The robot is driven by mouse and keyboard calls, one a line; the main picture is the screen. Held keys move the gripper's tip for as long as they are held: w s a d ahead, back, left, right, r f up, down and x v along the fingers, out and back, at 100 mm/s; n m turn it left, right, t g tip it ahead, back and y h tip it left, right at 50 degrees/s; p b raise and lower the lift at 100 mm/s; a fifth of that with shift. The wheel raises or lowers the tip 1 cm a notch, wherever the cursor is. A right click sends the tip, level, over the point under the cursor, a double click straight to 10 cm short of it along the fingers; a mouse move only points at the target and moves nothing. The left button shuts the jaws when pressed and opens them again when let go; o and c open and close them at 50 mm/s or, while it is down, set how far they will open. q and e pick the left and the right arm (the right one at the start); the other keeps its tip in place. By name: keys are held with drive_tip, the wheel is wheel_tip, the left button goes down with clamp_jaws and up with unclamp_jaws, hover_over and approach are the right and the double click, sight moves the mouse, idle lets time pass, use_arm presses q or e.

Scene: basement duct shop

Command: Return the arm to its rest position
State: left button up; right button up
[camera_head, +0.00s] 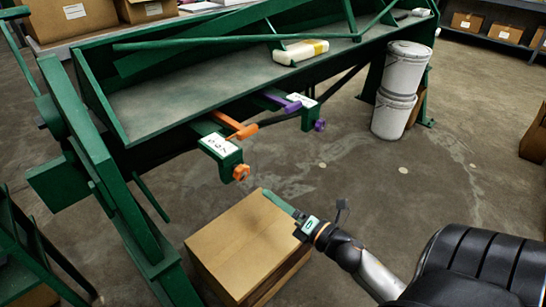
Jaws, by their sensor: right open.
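My right arm comes in from the lower right. Its gripper (280,202) is open and shows nothing held. It appears over the right part of a brown cardboard box (238,240) on the floor; I cannot tell how high above the box it is. My left gripper is not in view.
A green metal machine (160,110) with an orange handle (234,126) and a purple handle (284,102) fills the upper left. A pale yellow-banded object (300,52) lies on it. Stacked white buckets (396,115) stand at the right.

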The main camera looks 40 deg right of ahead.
drive_tip(key=s+a+f+m+g+y, duration=0.1)
drive_tip(key=s+a+f+m+g, duration=0.45)
drive_tip(key=a+f+m, duration=0.4)
drive_tip(key=s+a+f+m+g+y, duration=0.1)
drive_tip(key=s+a+f+m+g, duration=0.45)
drive_tip(key=a+m, duration=0.7)
use_arm(q)
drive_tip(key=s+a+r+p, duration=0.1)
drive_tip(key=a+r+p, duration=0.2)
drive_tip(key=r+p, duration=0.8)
drive_tip(key=p, duration=0.4)
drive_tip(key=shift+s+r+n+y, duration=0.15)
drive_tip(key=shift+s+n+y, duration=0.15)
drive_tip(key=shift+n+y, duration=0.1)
use_arm(e)
drive_tip(key=s+d+r+m+t, duration=0.1)
drive_tip(key=s+d+r+t, duration=0.1)
drive_tip(key=r, duration=0.8)
drive_tip(key=shift+s+d+r+h, duration=0.25)
drive_tip(key=shift+d+r+h, duration=0.15)
drive_tip(key=shift+d, duration=0.5)
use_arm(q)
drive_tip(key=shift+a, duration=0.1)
use_arm(e)
drive_tip(key=shift+f, duration=0.1)
